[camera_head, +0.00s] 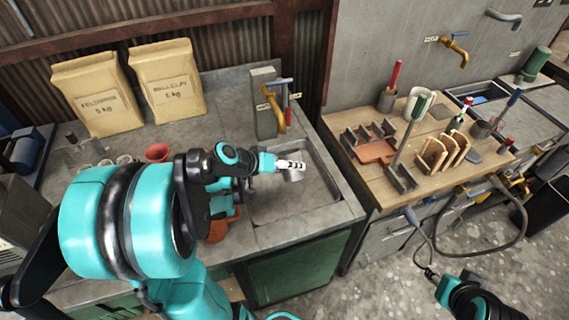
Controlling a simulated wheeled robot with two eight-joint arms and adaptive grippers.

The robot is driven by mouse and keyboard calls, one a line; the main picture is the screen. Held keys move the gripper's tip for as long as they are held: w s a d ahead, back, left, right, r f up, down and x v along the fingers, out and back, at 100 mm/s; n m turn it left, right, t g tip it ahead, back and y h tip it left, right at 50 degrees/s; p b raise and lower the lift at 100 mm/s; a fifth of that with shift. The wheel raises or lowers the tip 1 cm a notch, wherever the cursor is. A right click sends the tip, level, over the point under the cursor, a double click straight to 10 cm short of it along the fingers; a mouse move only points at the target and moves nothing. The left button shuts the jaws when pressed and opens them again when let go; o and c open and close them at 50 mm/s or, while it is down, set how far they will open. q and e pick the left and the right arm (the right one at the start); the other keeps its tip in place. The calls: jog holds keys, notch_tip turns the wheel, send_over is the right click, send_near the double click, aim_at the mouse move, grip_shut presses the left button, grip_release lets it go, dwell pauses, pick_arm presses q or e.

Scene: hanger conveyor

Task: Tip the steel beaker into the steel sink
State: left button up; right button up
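The steel sink (320,205) is a grey rectangular basin set in the counter, near the middle of the view. My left gripper (291,167) is over the basin, reaching in from the left. It appears shut on a small pale grey metal vessel, the steel beaker (295,176), which shows just below the fingers, over the sink. The beaker's mouth and contents are too small to make out, and I cannot tell its exact tilt. My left arm hides part of the counter and the sink's left side. My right gripper (430,272) is low at right, above the floor; its finger opening is unclear.
A brass tap (272,108) on a grey post stands behind the sink. Two paper sacks (168,80) and a small red pot (157,152) are on the counter at left. A wooden bench (455,182) with racks and tools stands at right, beyond a gap.

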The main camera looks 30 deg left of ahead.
pick_arm(q)
jog(key=shift+w+a+f, duration=0.1)
jog(key=shift+w, duration=0.05)
jog(key=f+m+t+y+b, duration=0.1)
jog(key=t+b, duration=0.1)
jog(key=shift+a+m+y+b, duration=0.1)
jog(key=shift+m+y+b, duration=0.3)
jog(key=shift+w+a+t, duration=0.1)
jog(key=shift+t, duration=0.2)
jog(key=shift+m+b, duration=0.3)
jog(key=shift+b, duration=0.05)
jog(key=shift+w+a+r, duration=0.1)
jog(key=shift+w+a+f+m+t+y+b, duration=0.2)
jog(key=shift+f+m+t+y+b, duration=0.35)
jog(key=shift+b, duration=0.65)
jog(key=shift+w+a+t+b, duration=0.1)
jog(key=shift+t+b, duration=0.25)
jog(key=shift+b, duration=0.05)
jog(key=shift+y, duration=0.25)
